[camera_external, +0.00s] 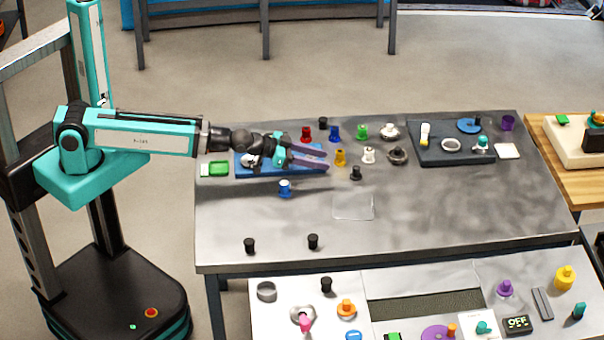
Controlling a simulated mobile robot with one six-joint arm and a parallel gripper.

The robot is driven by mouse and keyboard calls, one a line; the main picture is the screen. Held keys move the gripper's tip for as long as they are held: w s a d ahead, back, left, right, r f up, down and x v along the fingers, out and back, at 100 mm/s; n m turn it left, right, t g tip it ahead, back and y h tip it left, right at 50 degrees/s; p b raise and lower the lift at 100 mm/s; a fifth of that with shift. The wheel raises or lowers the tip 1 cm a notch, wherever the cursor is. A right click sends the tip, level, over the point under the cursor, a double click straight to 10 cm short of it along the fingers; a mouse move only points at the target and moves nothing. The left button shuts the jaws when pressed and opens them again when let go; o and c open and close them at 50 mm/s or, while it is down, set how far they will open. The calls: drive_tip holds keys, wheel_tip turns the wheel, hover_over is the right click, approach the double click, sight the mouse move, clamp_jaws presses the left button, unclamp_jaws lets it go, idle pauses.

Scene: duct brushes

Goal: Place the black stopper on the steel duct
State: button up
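Several black stopper-like pieces stand about: one near the back of the steel table (322,123), one right of my gripper (355,173), two near the front edge (249,245) (313,241), and one on the nearer table (326,285). Which one the task means I cannot tell. A short grey metal ring (267,291) on the nearer table may be the steel duct; a pale ring (451,145) sits on the dark tray. My gripper (324,159) is over the blue tray, pointing right, its two purple fingers apart with nothing visible between them.
The blue tray (242,170) lies under my gripper. A dark tray (428,155) is at the back right. The steel table's right front is clear (470,215).

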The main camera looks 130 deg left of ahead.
sight(354, 167)
drive_tip(key=shift+b+x, duration=1.1)
drive_tip(key=shift+b, duration=1.65)
drive_tip(key=shift+w+f, duration=0.1)
drive_tip(key=shift+w+a, duration=0.3)
drive_tip(key=shift+a, duration=0.1)
drive_tip(key=shift+p+x, duration=0.45)
drive_tip(key=shift+x, duration=1.85)
drive_tip(key=shift+f, duration=0.1)
drive_tip(key=shift+p+x, duration=0.75)
drive_tip(key=shift+x, duration=1.8)
clamp_jaws()
